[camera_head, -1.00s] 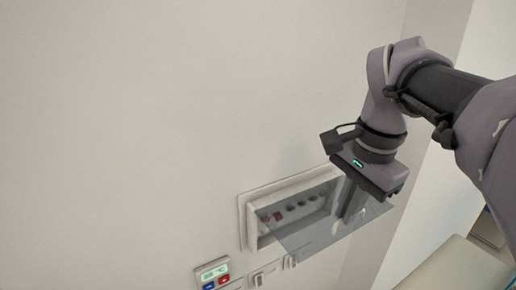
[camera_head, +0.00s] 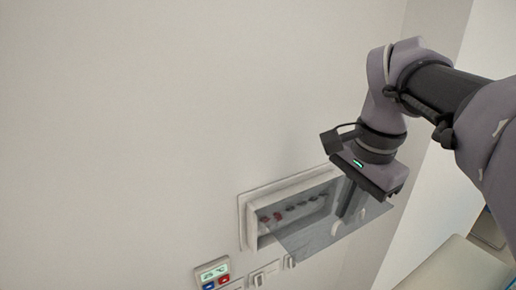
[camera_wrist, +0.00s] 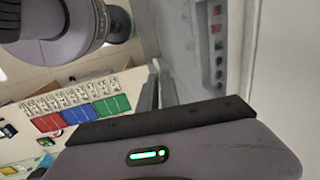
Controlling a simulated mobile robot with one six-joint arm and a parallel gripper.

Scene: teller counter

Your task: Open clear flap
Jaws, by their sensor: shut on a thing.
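The clear flap (camera_head: 310,236) is a see-through grey-blue panel. It stands tilted out from a white wall box (camera_head: 243,222), so the box is partly open. A row of small dark and red switches (camera_head: 277,216) shows inside, partly through the flap. My gripper (camera_head: 345,212) reaches down at the flap's right part, with its dark fingers shut on the flap. In the wrist view the fingers (camera_wrist: 158,96) are close together, and the switches (camera_wrist: 217,50) show to their right. The exact contact between fingertips and flap is hard to make out.
Below the box, a small panel with a display and red and blue buttons (camera_head: 213,274) and light switches (camera_head: 258,279) sit on the wall. The wall left of the box is bare.

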